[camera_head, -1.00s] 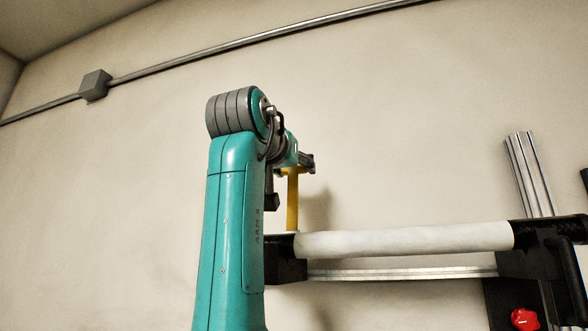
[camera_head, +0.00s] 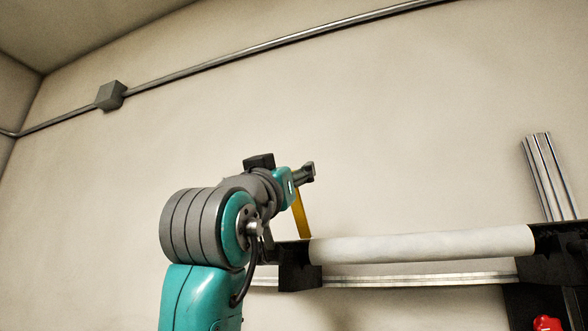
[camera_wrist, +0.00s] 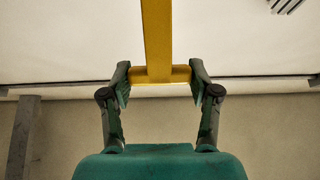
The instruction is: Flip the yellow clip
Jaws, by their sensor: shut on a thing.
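The yellow clip (camera_head: 301,216) is a long bar that stands up, slightly tilted, at the left end of the white roll in the head view. In the wrist view the clip (camera_wrist: 157,40) has a T shape, with its short crossbar between the fingers. My gripper (camera_wrist: 159,77) is shut on the crossbar from both sides. In the head view my gripper (camera_head: 307,174) is at the clip's upper end. The clip's lower end is by the black holder, and I cannot tell whether it is fixed there.
The white roll (camera_head: 420,244) lies level between a black left holder (camera_head: 300,268) and a black right holder (camera_head: 560,240). A metal rail (camera_head: 420,281) runs below it. Metal profiles (camera_head: 550,176) stand at the right. A red knob (camera_head: 547,324) is at the lower right.

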